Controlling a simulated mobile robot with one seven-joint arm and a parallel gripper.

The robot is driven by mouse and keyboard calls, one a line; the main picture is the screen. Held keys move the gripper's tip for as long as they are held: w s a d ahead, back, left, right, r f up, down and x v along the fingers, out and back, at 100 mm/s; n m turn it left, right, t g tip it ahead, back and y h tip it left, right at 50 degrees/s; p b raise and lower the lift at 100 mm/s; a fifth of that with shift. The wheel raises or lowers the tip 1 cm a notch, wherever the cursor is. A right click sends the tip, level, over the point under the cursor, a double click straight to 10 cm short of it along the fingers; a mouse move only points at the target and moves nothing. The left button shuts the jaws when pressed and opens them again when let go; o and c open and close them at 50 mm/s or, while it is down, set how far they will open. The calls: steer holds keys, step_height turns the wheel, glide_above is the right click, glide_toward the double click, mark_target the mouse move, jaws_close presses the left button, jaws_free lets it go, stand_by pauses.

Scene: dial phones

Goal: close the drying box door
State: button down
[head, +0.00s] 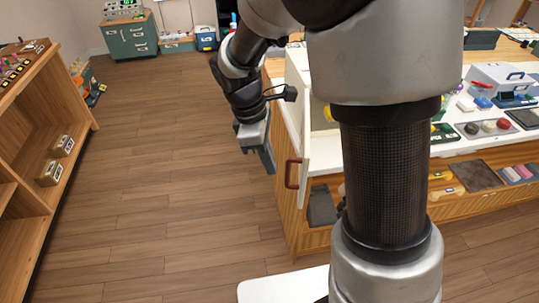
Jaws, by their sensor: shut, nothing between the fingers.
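The drying box door looks to be the pale upright panel (304,150) at the left end of the counter, with a red-brown handle (292,174) on its near edge. It appears to stand open, sticking out toward me past the counter's edge. My own arm covers most of the box behind it, so its opening and hinge are hard to make out. My gripper (267,166) is shut and empty, pointing down. In the picture it is just left of the door and handle, with a visible gap between them.
The wooden counter (468,148) runs right, with trays and tools on top and items on its lower shelf. A wooden shelf unit (25,215) stands at the left. The floor (165,185) between them is clear. A green cabinet (130,37) stands at the back.

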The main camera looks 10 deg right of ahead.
mark_target(287, 182)
steer(key=d+f, duration=0.1)
steer(key=f, duration=0.1)
steer(key=s+d+f, duration=0.1)
steer(key=d+f, duration=0.2)
steer(key=f, duration=0.2)
steer(key=shift+s+d+b, duration=0.15)
steer(key=shift+b, duration=0.2)
steer(key=shift+s+d, duration=0.15)
steer(key=shift+d, duration=0.5)
steer(key=shift+d, duration=0.1)
